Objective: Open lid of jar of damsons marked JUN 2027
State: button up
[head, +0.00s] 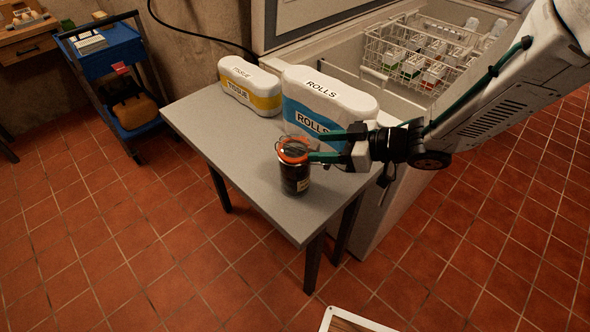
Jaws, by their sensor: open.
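A dark-filled glass jar (295,180) with an orange-red seal ring (293,150) and a clip-style top stands upright on the grey side table (215,123), near its front right edge. A small pale label shows low on its side, too small to read. My gripper (320,145) reaches in from the right with green-tipped fingers, open, at the height of the jar's top and close beside it. I cannot tell whether a finger touches the jar. The lid looks down or nearly so; its exact state is unclear.
A TISSUE pack (250,87) and a larger blue ROLLS pack (325,100) stand behind the jar. An open chest freezer with a wire basket (420,52) of jars is behind. A blue trolley (108,50) stands left.

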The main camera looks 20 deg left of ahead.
jog(key=v, duration=0.5)
jog(key=shift+d, duration=0.2)
dwell(0.4)
